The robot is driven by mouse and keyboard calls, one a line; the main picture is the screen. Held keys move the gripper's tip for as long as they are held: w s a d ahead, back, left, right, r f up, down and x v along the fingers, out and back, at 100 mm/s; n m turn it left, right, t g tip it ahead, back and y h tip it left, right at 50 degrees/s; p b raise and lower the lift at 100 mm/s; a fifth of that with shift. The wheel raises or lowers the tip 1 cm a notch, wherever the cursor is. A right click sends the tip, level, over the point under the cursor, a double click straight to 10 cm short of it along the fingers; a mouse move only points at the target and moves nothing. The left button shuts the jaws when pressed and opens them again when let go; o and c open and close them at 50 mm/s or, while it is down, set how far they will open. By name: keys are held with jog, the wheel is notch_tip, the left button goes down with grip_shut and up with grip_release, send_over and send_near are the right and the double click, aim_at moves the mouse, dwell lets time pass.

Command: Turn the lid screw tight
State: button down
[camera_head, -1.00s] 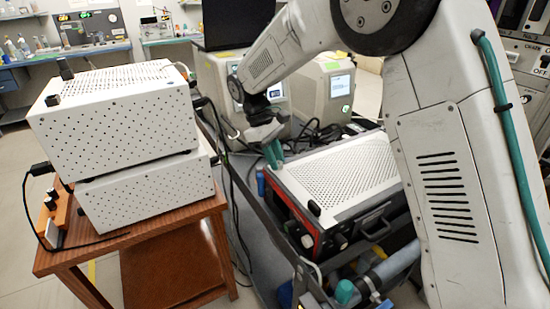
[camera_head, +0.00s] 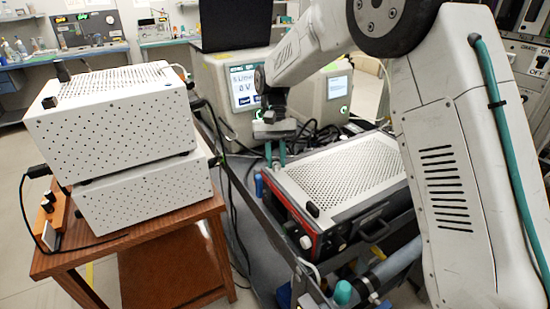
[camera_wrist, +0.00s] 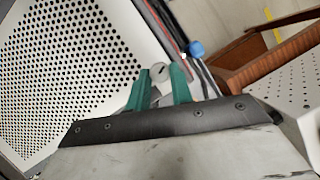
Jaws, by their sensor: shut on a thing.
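My gripper has two green fingers, seen in the wrist view (camera_wrist: 160,85) and in the head view (camera_head: 275,155). It is at the far left corner of the instrument box with the perforated lid (camera_head: 345,165). In the wrist view the lid screw (camera_wrist: 159,72) is a small round grey head with a slot, between the fingertips, beside the perforated lid (camera_wrist: 75,60). The fingers are shut on it. The fingers partly hide the screw, and I cannot tell how deep it sits. In the head view the screw is hidden.
Two stacked white perforated boxes (camera_head: 140,195) stand on a wooden table (camera_head: 75,262) at the left. Beige instruments with screens (camera_head: 322,95) stand behind the gripper. Cables (camera_head: 235,185) run between table and cart. A blue cap (camera_wrist: 196,48) is close to the fingers.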

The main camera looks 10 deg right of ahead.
jog(key=shift+m+y, duration=0.5)
jog(key=shift+m, duration=0.7)
jog(key=c, duration=1.2)
grip_release()
jog(key=shift+c, duration=0.2)
jog(key=shift+r, duration=0.1)
jog(key=v, duration=0.7)
jog(key=shift+r, duration=0.25)
jog(key=shift+w+d, duration=0.1)
jog(key=shift+w, duration=0.05)
